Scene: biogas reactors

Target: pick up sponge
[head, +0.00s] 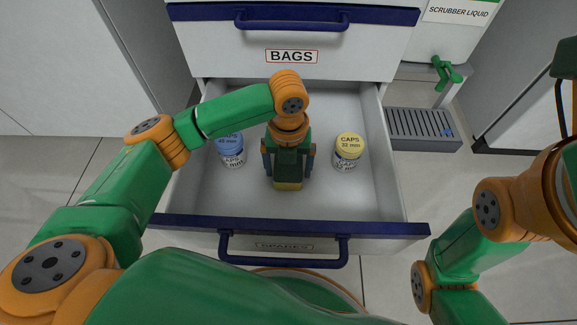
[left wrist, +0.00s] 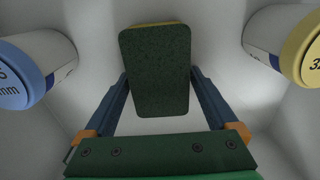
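The sponge (head: 288,184), dark green with a yellow side, is in the open drawer, between the two jars. It also shows in the left wrist view (left wrist: 158,70), where its green face fills the middle. My left gripper (head: 288,168) reaches down into the drawer over it. Its blue fingers are spread wide, one on each side of the sponge. In the left wrist view the fingertips lie close along its edges; whether they touch it I cannot tell. Part of the sponge is hidden under the gripper in the head view. My right arm shows at the right, its fingers out of sight.
In the drawer (head: 384,205), a blue-lidded jar (head: 231,151) stands left of the sponge and a yellow-lidded jar (head: 348,150) right. A closed drawer labelled BAGS (head: 225,45) is above. A grey drip tray (head: 422,130) sits at the right under a green tap (head: 445,72).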

